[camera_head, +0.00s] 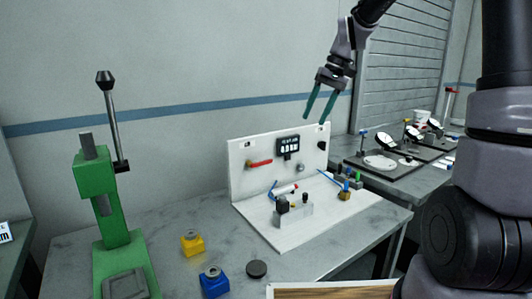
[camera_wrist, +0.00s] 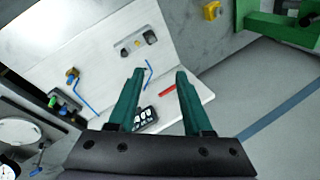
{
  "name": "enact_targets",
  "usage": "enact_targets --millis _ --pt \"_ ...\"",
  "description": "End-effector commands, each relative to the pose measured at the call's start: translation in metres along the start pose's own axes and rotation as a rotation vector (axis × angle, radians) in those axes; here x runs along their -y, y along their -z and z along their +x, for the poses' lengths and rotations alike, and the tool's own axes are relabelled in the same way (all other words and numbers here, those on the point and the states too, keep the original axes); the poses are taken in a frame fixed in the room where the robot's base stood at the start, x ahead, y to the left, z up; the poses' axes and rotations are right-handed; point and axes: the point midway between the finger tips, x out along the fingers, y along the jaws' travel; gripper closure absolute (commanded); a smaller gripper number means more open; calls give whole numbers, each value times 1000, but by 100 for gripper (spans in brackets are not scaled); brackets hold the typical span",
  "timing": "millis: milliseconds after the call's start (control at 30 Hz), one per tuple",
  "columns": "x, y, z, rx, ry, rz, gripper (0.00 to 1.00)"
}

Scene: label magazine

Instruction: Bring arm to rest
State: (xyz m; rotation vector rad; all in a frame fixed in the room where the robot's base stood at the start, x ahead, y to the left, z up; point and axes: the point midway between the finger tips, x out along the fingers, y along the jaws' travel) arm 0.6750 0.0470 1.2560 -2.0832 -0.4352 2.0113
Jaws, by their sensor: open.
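My gripper (camera_head: 319,103) is raised in the air above the back right of the white panel fixture, with its two green fingers pointing down. The fingers are apart with nothing between them. In the wrist view my gripper (camera_wrist: 158,80) also shows open and empty, with the white panel fixture beyond it. My arm comes in from the top right in the head view.
A white panel fixture (camera_head: 248,216) with a small display (camera_head: 288,146) stands on the grey table (camera_head: 160,234). A green press (camera_head: 95,205), a yellow block (camera_head: 192,243) and a blue block (camera_head: 214,283) are at left. Another table with dial instruments (camera_head: 381,161) is at right.

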Motion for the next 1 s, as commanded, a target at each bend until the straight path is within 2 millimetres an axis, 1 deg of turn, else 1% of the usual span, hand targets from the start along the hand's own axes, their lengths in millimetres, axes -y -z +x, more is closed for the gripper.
enact_targets --millis 33,100,167,300,433,500,600,700,800,1000 --pt "-1 -16 -15 -44 -33 12 50" --pt "-6 -35 -32 -103 -69 42 50" --pt "-10 -53 -46 -153 -95 67 50" --pt "-21 -96 -74 -277 -131 130 50" --pt "-34 -136 -94 -393 -139 189 50" --pt "-40 -156 -100 -452 -133 217 50" --pt "-48 -180 -106 -519 -117 252 50" --pt "-54 -197 -108 -567 -99 277 50" --pt "-58 -206 -108 -592 -87 292 50" --pt "-59 -209 -108 -601 -82 299 50"
